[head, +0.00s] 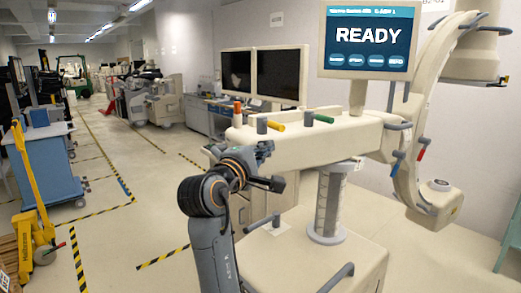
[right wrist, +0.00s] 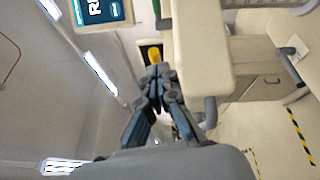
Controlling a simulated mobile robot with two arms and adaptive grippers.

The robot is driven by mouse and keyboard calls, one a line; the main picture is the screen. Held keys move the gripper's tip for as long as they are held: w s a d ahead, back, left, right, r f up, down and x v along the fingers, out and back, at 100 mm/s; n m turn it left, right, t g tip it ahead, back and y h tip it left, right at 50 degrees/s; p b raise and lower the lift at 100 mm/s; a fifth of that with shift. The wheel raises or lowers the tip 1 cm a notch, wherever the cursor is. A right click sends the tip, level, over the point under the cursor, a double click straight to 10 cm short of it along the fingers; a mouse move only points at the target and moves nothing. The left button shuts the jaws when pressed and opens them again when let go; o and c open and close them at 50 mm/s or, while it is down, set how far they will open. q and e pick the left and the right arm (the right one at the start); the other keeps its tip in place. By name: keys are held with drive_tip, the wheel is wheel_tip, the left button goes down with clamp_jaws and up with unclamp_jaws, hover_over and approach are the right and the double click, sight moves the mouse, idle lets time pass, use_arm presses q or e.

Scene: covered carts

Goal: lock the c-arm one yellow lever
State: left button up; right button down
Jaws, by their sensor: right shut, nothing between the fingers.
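The C-arm cart (head: 330,143) is cream-coloured, with short levers on grey posts on its top. The yellow lever (head: 275,126) sticks out to the right from a grey post near the cart's left end. Its yellow tip (right wrist: 154,55) shows just beyond my fingertips in the right wrist view. My right gripper (head: 266,147) is shut and empty, just below and left of the yellow lever in the head view. In the right wrist view my right gripper (right wrist: 158,76) points towards the lever; contact cannot be told. My left gripper is not in view.
An orange lever (head: 237,109) and a green lever (head: 322,118) flank the yellow one. A screen reading READY (head: 369,38) stands above the cart. The curved arm (head: 412,165) with red and blue levers is at right. Open floor lies left, with a yellow pallet jack (head: 28,190).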

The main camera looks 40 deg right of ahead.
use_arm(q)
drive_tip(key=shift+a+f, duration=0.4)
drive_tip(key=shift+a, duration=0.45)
use_arm(e)
drive_tip(key=shift+s+a, duration=0.25)
drive_tip(key=shift+s, duration=0.25)
drive_tip(key=shift+s+a, duration=0.2)
drive_tip(key=shift+s, duration=0.3)
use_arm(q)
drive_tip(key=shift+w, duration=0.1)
use_arm(e)
drive_tip(key=shift+a, duration=0.1)
